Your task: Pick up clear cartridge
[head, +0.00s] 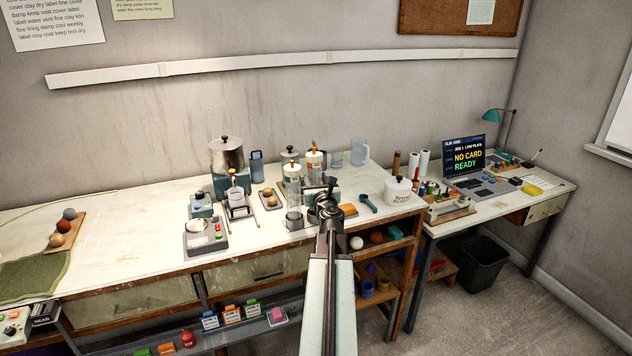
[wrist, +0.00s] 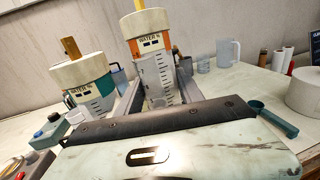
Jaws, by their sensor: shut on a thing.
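The clear cartridge (wrist: 157,72) has a pale cap, an orange band with a water label and a marked, see-through body. It stands between the two fingers of my gripper (wrist: 160,92), which is shut on it. In the head view, my gripper (head: 322,188) is over the bench, and the cartridge (head: 314,164) shows just behind it, its lower part hidden. A similar cartridge with a teal band (wrist: 92,82) stands to the left in the wrist view, apart from the fingers. The dark front plate of my gripper hides the cartridge's foot in the wrist view.
On the bench (head: 130,215), a clear cylinder (head: 294,208) on a grey base stands close to my gripper's left. A teal scoop (head: 368,203) and a white tub (head: 402,194) are right.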

